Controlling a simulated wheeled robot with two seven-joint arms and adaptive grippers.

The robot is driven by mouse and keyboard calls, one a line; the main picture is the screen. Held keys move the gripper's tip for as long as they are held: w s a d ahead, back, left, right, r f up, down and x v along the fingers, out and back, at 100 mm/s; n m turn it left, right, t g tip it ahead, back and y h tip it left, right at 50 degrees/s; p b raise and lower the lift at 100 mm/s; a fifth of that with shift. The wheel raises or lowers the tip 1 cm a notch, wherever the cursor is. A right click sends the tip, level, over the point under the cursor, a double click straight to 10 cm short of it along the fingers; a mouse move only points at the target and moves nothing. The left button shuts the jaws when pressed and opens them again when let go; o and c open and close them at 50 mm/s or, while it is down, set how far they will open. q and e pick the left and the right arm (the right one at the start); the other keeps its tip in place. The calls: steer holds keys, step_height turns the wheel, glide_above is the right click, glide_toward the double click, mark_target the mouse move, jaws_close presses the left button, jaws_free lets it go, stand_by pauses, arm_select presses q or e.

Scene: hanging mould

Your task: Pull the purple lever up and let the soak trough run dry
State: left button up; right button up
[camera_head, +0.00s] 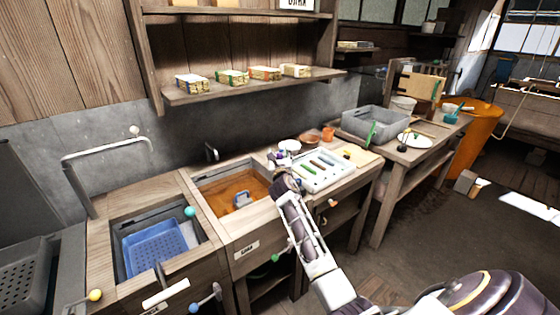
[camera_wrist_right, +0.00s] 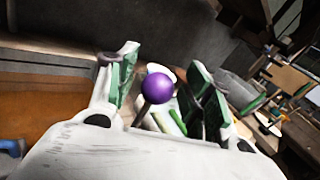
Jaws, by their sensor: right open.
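The purple lever's round knob (camera_wrist_right: 157,88) sits on a thin dark stem in the right wrist view. My right gripper (camera_wrist_right: 163,78) is open, with one green-padded finger on each side of the knob. I cannot tell whether either finger touches it. In the head view the right gripper (camera_head: 283,172) is at the right end of the soak trough (camera_head: 218,182) and hides most of the lever. The trough holds orange-brown liquid, with a blue-grey object (camera_head: 241,200) in it. My left gripper is not in view.
A basin with a blue perforated tray (camera_head: 155,248) stands left of the trough. A pale tray of coloured bars (camera_head: 322,170) lies right of the gripper. A grey tub (camera_head: 375,124) stands farther right. A shelf (camera_head: 255,88) with wrapped blocks overhangs the counter. Knobbed levers line the front.

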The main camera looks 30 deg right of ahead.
steer(key=shift+s, duration=0.1)
steer(key=v, duration=1.1)
steer(key=shift+s+a, duration=0.2)
steer(key=shift+s, duration=0.1)
stand_by(0.7)
